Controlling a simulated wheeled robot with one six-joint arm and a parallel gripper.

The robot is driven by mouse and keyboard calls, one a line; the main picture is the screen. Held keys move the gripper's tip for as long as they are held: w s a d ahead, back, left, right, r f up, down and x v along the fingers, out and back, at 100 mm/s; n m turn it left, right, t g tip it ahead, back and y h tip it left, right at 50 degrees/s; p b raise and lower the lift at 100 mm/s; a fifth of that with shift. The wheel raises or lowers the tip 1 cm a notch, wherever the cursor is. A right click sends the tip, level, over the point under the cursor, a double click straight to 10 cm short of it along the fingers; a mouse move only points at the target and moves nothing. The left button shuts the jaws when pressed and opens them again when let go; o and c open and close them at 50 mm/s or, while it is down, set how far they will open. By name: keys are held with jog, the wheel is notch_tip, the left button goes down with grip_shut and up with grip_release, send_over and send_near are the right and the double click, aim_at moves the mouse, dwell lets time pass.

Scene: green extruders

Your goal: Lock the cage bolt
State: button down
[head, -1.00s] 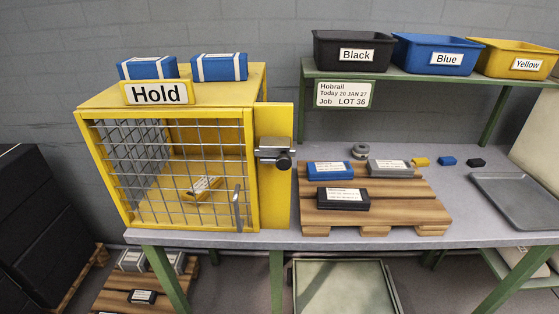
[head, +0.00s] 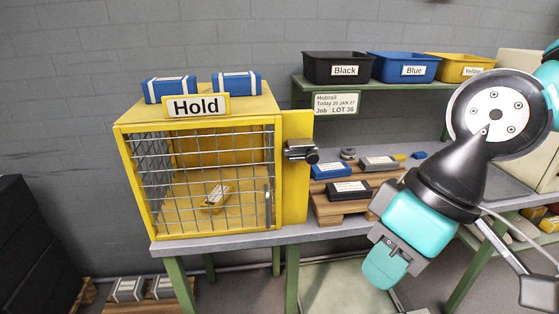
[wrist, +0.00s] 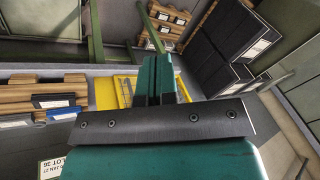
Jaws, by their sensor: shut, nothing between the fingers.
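The yellow cage (head: 279,190), marked "Hold", stands on the left end of the bench. Its mesh door looks shut, with a grey upright handle (head: 268,203) near its right edge. The bolt (head: 302,151), grey metal with a dark round knob, sits on the yellow panel right of the door. I cannot tell whether it is thrown. My gripper (head: 384,268) is shut and empty, in front of the bench, right of and below the bolt, well apart from it. In the wrist view my shut teal fingers (wrist: 155,80) overlap part of the yellow cage (wrist: 106,94); the bolt cannot be made out there.
Right of the cage, a wooden pallet (head: 335,209) carries blue, grey and black labelled parts. Black, blue and yellow bins stand on the shelf (head: 310,82) behind. A yellow-and-grey part (head: 216,197) lies inside the cage. Space before the cage door is clear.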

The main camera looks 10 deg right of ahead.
aim_at(303, 155)
jog(key=shift+a, duration=0.25)
jog(key=w+d+r+m+t+p, duration=0.1)
jog(key=w+d+m+t+p, duration=0.1)
jog(key=w, duration=0.6)
jog(key=w+d+r+m+t+y+p, duration=0.1)
jog(key=w+d+m+t+p, duration=0.1)
jog(key=w+d+p, duration=0.2)
jog(key=w+d+r+m+t+p, duration=0.1)
jog(key=w+d, duration=0.5)
jog(key=w, duration=0.7)
jog(key=shift+d+r+m+t+p, duration=0.3)
jog(key=shift+r+m+t+p, duration=0.15)
jog(key=shift+m+p, duration=0.6)
jog(key=shift+w, duration=0.1)
jog(key=w+a+f+p, duration=0.4)
jog(key=w+a+f, duration=0.1)
jog(key=a+f, duration=0.2)
jog(key=shift+a, duration=0.7)
